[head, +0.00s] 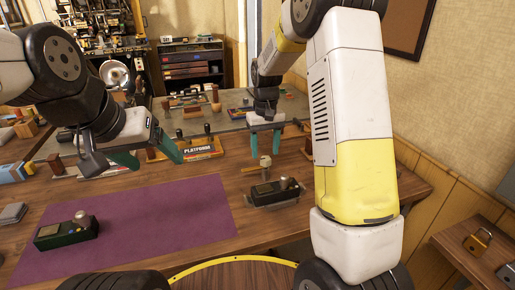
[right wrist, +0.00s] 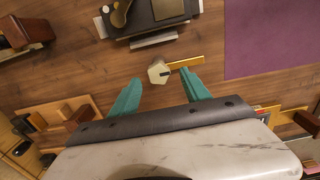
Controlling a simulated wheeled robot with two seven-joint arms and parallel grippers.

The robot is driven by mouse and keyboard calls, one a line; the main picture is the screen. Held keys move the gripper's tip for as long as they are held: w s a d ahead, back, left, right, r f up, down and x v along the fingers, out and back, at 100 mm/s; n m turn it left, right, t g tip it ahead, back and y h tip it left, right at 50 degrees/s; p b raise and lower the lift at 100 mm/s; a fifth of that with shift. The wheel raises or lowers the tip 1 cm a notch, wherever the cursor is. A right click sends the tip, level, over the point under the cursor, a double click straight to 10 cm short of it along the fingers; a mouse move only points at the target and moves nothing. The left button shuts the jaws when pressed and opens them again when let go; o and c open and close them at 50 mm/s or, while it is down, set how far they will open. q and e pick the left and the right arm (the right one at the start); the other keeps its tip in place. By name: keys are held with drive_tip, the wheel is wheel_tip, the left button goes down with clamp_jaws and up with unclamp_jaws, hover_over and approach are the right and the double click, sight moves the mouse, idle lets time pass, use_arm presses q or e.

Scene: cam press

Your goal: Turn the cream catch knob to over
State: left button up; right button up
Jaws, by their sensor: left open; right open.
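A cream knob (head: 265,160) stands on the wooden table behind a black box-shaped device (head: 277,191). In the right wrist view the knob (right wrist: 158,72) looks faceted, with a brass-coloured bar (right wrist: 186,63) running out to its right. My right gripper (head: 265,143) is open and empty just above the knob. In the right wrist view the knob lies between and slightly beyond the open teal fingertips (right wrist: 162,80), apart from both. My left gripper (head: 146,156) is open and empty over the table at the left, away from the knob.
A purple mat (head: 150,225) covers the front left and holds a second dark device (head: 65,233) with a pale knob. A "PLATFORM" sign (head: 203,149) and several small wooden pieces stand behind. A brass padlock (head: 478,241) is on a side table at right.

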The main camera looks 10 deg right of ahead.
drive_tip(key=shift+f, duration=1.35)
clamp_jaws()
idle(0.4)
